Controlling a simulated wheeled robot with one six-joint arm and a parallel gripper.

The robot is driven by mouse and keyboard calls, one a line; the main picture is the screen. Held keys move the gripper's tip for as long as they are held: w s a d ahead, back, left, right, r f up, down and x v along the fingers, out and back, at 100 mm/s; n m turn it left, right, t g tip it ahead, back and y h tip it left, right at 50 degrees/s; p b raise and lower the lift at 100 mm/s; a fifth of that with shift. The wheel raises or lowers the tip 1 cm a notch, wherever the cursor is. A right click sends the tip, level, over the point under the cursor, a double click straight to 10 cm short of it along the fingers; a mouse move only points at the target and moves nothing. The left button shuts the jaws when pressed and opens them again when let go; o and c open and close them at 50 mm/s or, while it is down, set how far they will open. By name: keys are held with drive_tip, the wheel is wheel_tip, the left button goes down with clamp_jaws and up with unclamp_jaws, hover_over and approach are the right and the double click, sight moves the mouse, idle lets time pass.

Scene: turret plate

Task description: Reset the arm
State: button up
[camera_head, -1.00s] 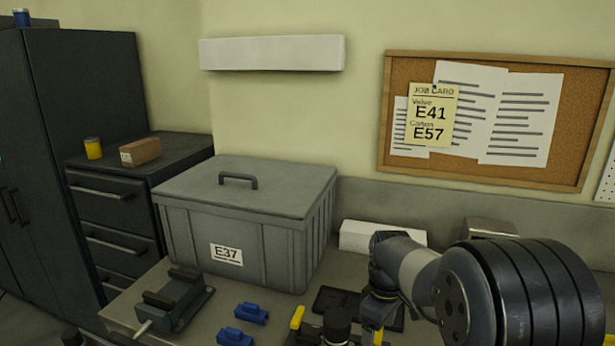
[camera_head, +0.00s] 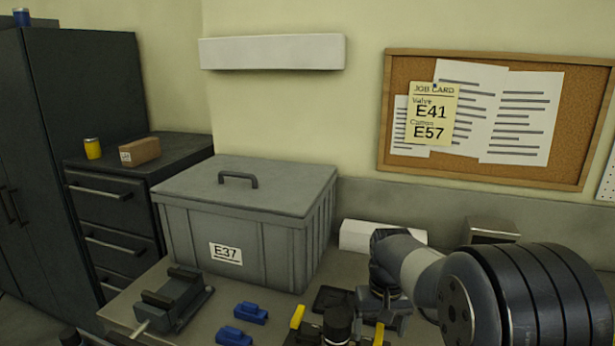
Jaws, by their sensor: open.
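My arm comes in from the right, with a large dark joint close to the camera. It bends down at the wrist over the bench. My gripper (camera_head: 388,318) is the dark end below the wrist, small and partly hidden among dark parts near the bottom edge. Its jaws are open, and I see nothing held. Left of it is a black round knob-like part (camera_head: 338,322). Yellow pieces stand on either side of that part, one at its left (camera_head: 297,317) and one at its right (camera_head: 379,335).
A lidded grey bin (camera_head: 245,220) labelled E37 stands on the bench. Two blue blocks (camera_head: 251,313) and a dark clamp-like fixture (camera_head: 175,302) lie before it. A white box (camera_head: 355,236) and metal box (camera_head: 490,229) are behind my arm. A job card (camera_head: 432,115) reads Valve E41, E57.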

drive_tip(key=m, duration=0.3)
drive_tip(key=shift+m+b, duration=0.35)
drive_tip(key=shift+m, duration=0.05)
drive_tip(key=shift+r, duration=1.45)
